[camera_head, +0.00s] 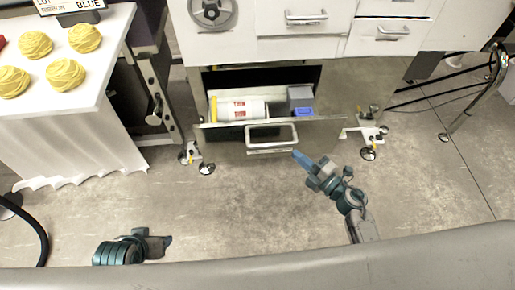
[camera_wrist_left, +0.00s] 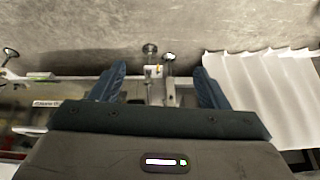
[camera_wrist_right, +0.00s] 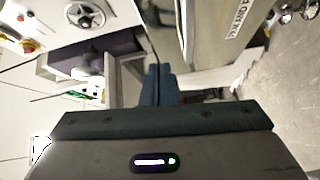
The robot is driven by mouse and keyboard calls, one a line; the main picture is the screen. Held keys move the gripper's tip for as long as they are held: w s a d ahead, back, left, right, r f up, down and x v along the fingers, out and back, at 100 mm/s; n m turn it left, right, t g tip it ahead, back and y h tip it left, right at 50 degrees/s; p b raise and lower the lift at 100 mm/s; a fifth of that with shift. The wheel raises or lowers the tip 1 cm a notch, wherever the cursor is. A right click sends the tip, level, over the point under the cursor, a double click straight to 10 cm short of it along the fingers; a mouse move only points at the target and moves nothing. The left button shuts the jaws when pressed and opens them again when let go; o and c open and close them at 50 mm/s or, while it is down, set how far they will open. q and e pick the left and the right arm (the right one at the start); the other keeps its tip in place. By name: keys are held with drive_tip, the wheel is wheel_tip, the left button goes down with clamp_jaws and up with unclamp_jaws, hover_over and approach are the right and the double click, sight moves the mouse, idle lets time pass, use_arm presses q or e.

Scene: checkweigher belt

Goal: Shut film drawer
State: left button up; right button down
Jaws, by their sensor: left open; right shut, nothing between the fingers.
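The film drawer (camera_head: 225,136) is the low drawer under the white cabinet in the head view. It stands pulled out, with a bar handle (camera_head: 271,139) on its grey front. Inside lie a white film roll with red marks (camera_head: 237,108) and a grey and blue box (camera_head: 301,101). My right gripper (camera_head: 300,157) is shut and empty, just in front of the drawer and right of the handle; whether it touches cannot be told. Its closed fingers (camera_wrist_right: 158,78) show in the right wrist view. My left gripper (camera_head: 168,243) is open and empty, low over the floor; its spread fingers show in the left wrist view (camera_wrist_left: 159,78).
A white-covered table (camera_head: 75,125) with yellow rolls stands at the left. Upper drawers (camera_head: 390,38) of the cabinet look shut. Levelling feet (camera_head: 206,168) stand at both sides of the drawer. The floor (camera_head: 235,210) in front is clear; a stand and cables (camera_head: 480,95) are at the right.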

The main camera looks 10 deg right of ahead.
drive_tip(key=s+a+r+n+g+y, duration=0.1)
drive_tip(key=s+a+n, duration=0.1)
drive_tip(key=n, duration=0.1)
approach(255, 126)
drive_tip(key=a, duration=0.3)
drive_tip(key=shift+a+r+g+y, duration=0.2)
drive_tip(key=shift+a+g+y, duration=0.1)
drive_tip(key=shift+a, duration=0.05)
drive_tip(key=w, duration=0.3)
drive_tip(key=shift+w+a+f+b, duration=0.1)
drive_tip(key=shift+w+a+b, duration=0.05)
drive_tip(key=shift+w+b, duration=0.15)
drive_tip(key=shift+w, duration=0.35)
use_arm(q)
drive_tip(key=r, duration=0.1)
drive_tip(key=s+r, duration=0.1)
drive_tip(key=r, duration=0.1)
drive_tip(key=shift+s+t, duration=0.15)
drive_tip(key=shift+t, duration=0.15)
drive_tip(key=shift+s, duration=0.1)
use_arm(e)
drive_tip(key=shift+w, duration=0.1)
